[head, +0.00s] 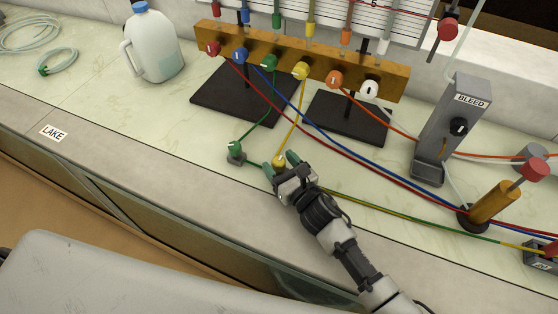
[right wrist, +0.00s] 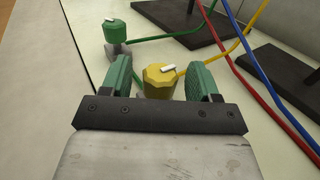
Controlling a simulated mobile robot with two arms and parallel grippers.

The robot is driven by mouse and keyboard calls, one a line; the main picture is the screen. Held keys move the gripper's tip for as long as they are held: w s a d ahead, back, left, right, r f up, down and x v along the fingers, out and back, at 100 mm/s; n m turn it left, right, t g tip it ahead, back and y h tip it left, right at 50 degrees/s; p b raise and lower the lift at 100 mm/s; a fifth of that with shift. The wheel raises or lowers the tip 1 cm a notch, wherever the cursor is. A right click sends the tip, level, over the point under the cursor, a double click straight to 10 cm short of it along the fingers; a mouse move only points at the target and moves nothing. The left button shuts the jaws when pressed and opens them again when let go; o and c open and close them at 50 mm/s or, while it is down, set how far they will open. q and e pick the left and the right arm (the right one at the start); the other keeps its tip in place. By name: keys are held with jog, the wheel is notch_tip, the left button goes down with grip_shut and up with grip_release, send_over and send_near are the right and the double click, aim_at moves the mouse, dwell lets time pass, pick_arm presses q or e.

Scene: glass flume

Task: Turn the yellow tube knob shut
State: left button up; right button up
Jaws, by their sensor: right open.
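The yellow tube knob (right wrist: 158,82) sits between the two open green-padded fingers of my right gripper (right wrist: 160,84) in the right wrist view. It has a white mark on its top and a faceted side. I cannot tell whether either finger touches it. In the head view the yellow knob (head: 279,160) shows small beside my right gripper (head: 280,164), partly hidden by it. A yellow tube (head: 300,105) runs up from it to the yellow fitting (head: 301,71) on the wooden bar. My left gripper is not in view.
A green knob (head: 235,149) stands close left of the yellow one. Red, blue and green tubes cross the counter to the right. A wooden manifold bar (head: 215,32), a grey BLEED block (head: 445,130) and a white jug (head: 155,50) stand behind. The front counter edge is clear.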

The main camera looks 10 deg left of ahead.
jog(key=shift+w+a, duration=0.25)
jog(key=c, duration=0.9)
